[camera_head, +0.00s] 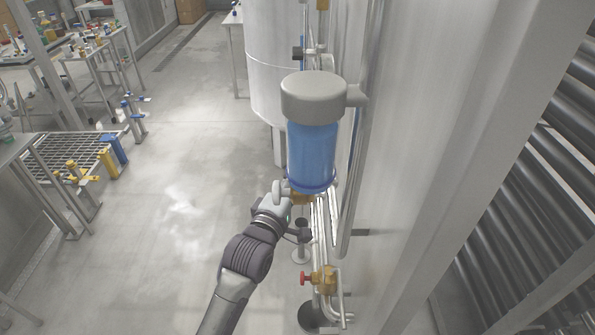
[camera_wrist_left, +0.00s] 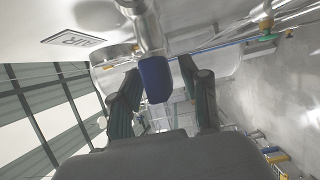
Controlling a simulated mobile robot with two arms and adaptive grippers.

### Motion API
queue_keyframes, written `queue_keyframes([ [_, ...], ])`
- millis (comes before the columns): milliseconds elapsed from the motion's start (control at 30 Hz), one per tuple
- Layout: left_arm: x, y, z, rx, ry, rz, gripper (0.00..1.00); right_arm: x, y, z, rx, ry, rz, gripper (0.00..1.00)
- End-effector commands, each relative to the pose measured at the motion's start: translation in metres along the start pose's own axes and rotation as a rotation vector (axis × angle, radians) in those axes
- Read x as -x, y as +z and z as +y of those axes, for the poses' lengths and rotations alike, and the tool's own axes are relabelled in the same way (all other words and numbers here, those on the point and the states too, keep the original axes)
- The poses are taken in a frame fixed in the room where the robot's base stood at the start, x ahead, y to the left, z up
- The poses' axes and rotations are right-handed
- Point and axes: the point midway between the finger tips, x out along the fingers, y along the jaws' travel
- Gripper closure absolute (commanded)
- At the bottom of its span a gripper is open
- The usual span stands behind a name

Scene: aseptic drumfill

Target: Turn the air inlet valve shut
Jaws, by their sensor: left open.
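My left arm (camera_head: 247,252) reaches up to the pipework beside the tank in the head view. Its hand is just below the blue filter bowl, where the fingertips cannot be made out. In the left wrist view my left gripper (camera_wrist_left: 160,82) is open, with one dark finger on each side of a blue piece (camera_wrist_left: 155,78) below a metal pipe. I cannot tell whether the fingers touch it. A brass fitting (camera_head: 300,198) shows beside the hand in the head view. A red-handled brass valve (camera_head: 325,279) is lower down. I cannot tell which valve is the air inlet. My right gripper is out of view.
The blue filter bowl (camera_head: 312,150) with a grey cap (camera_head: 314,95) hangs above the hand. Vertical pipes run beside it, close to a large pale wall at right. A tank (camera_head: 272,80) stands behind. The floor (camera_head: 180,190) at left is clear.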

Motion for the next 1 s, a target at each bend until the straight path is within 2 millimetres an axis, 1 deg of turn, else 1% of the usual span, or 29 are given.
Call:
queue_keyframes([
  [33, -0.006, 0.000, 0.002, -0.001, 0.000, 0.000, 0.54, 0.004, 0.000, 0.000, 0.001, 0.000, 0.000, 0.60],
  [200, -0.016, 0.000, 0.000, -0.001, 0.000, 0.000, 0.54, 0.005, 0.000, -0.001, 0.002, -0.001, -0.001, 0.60],
  [467, -0.017, 0.000, -0.001, -0.001, 0.000, 0.000, 0.54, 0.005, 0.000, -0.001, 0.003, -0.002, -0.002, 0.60],
  [500, -0.017, 0.000, -0.001, -0.001, 0.000, 0.000, 0.57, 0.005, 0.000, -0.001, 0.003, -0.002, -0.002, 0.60],
  [567, -0.017, 0.000, -0.001, 0.000, 0.000, 0.000, 0.68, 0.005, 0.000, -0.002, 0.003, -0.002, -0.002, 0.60],
  [700, -0.017, 0.000, -0.001, 0.000, -0.001, 0.000, 0.91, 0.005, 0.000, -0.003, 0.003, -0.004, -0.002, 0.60],
  [767, -0.017, 0.000, -0.001, 0.000, -0.001, 0.000, 1.00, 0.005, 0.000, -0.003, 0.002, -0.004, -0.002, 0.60],
  [1000, -0.017, 0.000, -0.002, -0.003, 0.006, 0.000, 1.00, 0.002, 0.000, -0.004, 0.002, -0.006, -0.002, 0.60],
])
